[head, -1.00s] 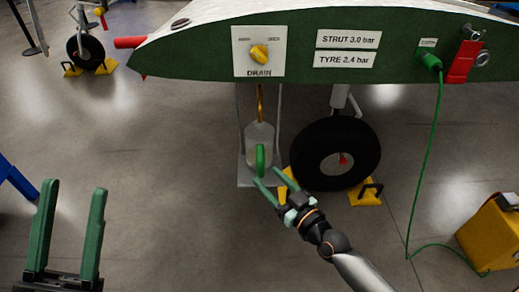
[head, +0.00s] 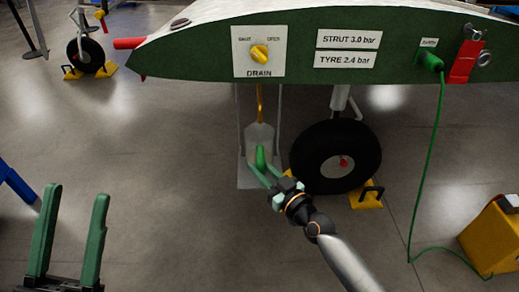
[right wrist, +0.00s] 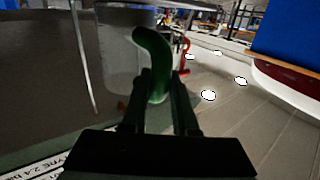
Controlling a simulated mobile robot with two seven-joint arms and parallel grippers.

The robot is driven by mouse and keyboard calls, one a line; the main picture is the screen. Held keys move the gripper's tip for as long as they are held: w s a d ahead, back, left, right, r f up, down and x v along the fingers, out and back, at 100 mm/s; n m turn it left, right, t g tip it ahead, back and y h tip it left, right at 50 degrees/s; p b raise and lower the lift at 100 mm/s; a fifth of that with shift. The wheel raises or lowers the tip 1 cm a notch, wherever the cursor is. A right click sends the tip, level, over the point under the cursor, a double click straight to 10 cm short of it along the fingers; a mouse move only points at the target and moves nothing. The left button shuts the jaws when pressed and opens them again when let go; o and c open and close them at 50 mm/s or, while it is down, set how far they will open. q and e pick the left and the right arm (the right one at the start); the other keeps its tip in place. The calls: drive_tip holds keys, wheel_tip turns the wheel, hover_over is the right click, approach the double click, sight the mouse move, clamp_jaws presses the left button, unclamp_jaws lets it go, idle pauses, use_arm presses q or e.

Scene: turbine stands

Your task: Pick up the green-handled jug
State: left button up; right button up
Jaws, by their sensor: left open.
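The jug (head: 259,133) is a pale, see-through container on a grey stand (head: 247,182) under the green panel, below the drain pipe. Its green handle (head: 261,157) faces me. In the right wrist view the jug body (right wrist: 121,62) is at upper left and the curved handle (right wrist: 153,60) stands in front of it. My right gripper (head: 264,170) is at the handle, its fingers apart, one on each side of the handle's lower part; I cannot tell whether they touch it. My left gripper (head: 76,193) is open and empty, at lower left, far from the jug.
A black wheel (head: 335,157) with yellow chocks (head: 367,197) stands just right of the jug. The yellow drain knob (head: 259,54) is on the panel above. A green cable (head: 424,160) runs down to a yellow box (head: 493,238). The floor at left is mostly clear.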

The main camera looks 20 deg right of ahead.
clamp_jaws()
idle(0.8)
